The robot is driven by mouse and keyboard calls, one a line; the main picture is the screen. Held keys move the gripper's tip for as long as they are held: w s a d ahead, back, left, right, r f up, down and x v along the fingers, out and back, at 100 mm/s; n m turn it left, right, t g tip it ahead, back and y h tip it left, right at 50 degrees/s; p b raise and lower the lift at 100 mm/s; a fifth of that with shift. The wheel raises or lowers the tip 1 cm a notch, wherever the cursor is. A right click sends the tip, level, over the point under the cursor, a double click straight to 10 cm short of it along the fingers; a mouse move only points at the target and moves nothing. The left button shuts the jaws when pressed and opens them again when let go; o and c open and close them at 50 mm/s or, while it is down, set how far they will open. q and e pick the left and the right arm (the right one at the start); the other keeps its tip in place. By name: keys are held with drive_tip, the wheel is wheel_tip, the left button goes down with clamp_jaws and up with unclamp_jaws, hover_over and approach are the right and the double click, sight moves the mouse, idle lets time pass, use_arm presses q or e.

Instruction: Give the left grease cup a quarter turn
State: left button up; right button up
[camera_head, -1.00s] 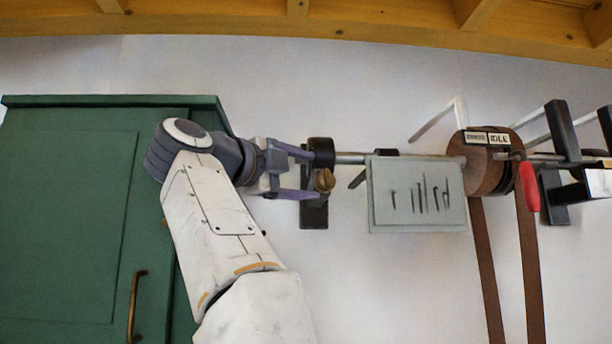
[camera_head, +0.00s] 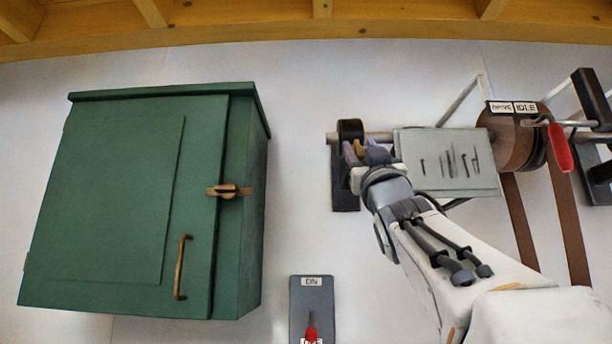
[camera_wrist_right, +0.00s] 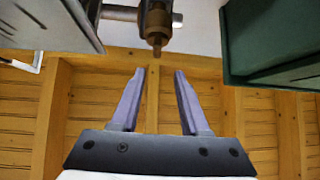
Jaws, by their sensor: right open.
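The left grease cup (camera_head: 358,147) is a small brass knob on the dark bearing block (camera_head: 349,130) at the left end of the line shaft. In the right wrist view the cup (camera_wrist_right: 157,22) hangs below the shaft, beyond my fingertips and roughly in line with the gap between them. My right gripper (camera_head: 362,153) is close to the cup in the head view, partly hidden by its own wrist. In the wrist view the gripper (camera_wrist_right: 159,72) is open, with nothing between its fingers. My left gripper is out of view.
A green cabinet (camera_head: 110,200) with a brass latch (camera_head: 229,190) is at left. A grey switch plate (camera_head: 312,295) is below. A grey panel (camera_head: 450,160) hangs right of the bearing; a belt pulley (camera_head: 505,140) and red-handled lever (camera_head: 560,147) are farther right. Wooden beams run above.

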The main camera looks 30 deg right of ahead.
sight(354, 141)
drive_tip(key=shift+w+d+f+g, duration=0.2)
drive_tip(key=shift+d+f+g, duration=0.3)
drive_tip(key=shift+d+f, duration=0.1)
drive_tip(key=p+x, duration=0.7)
drive_tip(key=x, duration=0.2)
drive_tip(key=shift+s+a+r, duration=0.1)
drive_tip(key=shift+a+r, duration=0.05)
drive_tip(key=shift+w+r+p, duration=0.25)
drive_tip(key=shift+w+p, duration=0.15)
drive_tip(key=shift+p, duration=0.1)
clamp_jaws()
drive_tip(key=shift+f, duration=0.1)
